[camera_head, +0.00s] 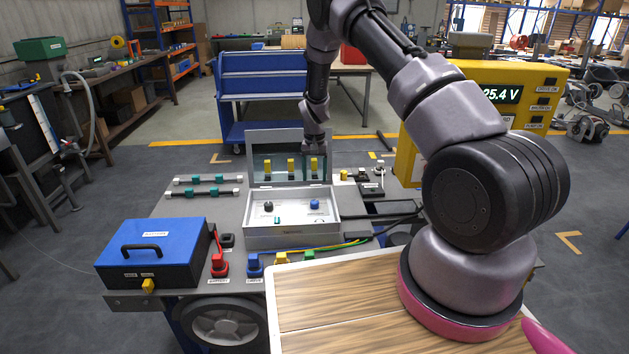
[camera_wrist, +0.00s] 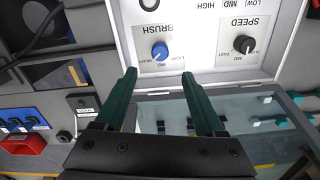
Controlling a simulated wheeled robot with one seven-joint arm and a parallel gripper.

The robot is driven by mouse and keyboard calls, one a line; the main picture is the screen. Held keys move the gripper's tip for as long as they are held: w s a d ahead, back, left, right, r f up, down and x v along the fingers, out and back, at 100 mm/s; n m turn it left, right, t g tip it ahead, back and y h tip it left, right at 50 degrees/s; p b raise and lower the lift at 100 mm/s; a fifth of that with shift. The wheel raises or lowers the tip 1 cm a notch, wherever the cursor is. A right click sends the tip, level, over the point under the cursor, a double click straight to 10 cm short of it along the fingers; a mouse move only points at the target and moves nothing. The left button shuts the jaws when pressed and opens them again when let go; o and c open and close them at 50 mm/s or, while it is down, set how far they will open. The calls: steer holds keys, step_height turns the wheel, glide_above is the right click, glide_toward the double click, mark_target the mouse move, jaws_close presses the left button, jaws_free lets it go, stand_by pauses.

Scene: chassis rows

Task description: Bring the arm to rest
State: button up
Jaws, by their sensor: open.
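My gripper (camera_head: 315,148) hangs above and behind the raised lid (camera_head: 261,141) of a grey control box in the head view; its fingertips are hard to make out there. In the wrist view my gripper (camera_wrist: 159,76) shows two dark green fingers spread apart with nothing between them. Beyond the fingertips lies the box's white panel (camera_wrist: 200,62), with a blue BRUSH knob (camera_wrist: 159,50) and a black SPEED knob (camera_wrist: 244,44). My arm reaches forward from the right side of the head view, bent and extended over the chassis.
The control box (camera_head: 292,237) stands open on the grey chassis top (camera_head: 170,204). A blue battery box (camera_head: 152,250) sits at its left, with red (camera_head: 219,265) and blue (camera_head: 255,266) connectors nearby. A yellow meter cabinet (camera_head: 480,95) stands right, behind my arm. A blue cart (camera_head: 262,85) stands behind.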

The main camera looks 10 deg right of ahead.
steer(key=s+d+r+t+y, duration=0.1)
steer(key=s+r, duration=0.3)
steer(key=r, duration=0.8)
steer(key=s+d+r+t, duration=0.1)
steer(key=s+r, duration=0.2)
steer(key=r, duration=0.8)
steer(key=s+d+r+t+y, duration=0.1)
steer(key=s+r, duration=0.3)
steer(key=r, duration=0.8)
steer(key=s+d+r+t, duration=0.1)
steer(key=s+r, duration=0.2)
steer(key=s, duration=0.5)
steer(key=s+d+r+t, duration=0.1)
steer(key=s+r, duration=0.3)
steer(key=s, duration=0.5)
steer(key=s+r+t, duration=0.2)
steer(key=s+r, duration=0.2)
steer(key=s, duration=0.5)
steer(key=shift+d+m, duration=0.3)
steer(key=shift+d, duration=0.1)
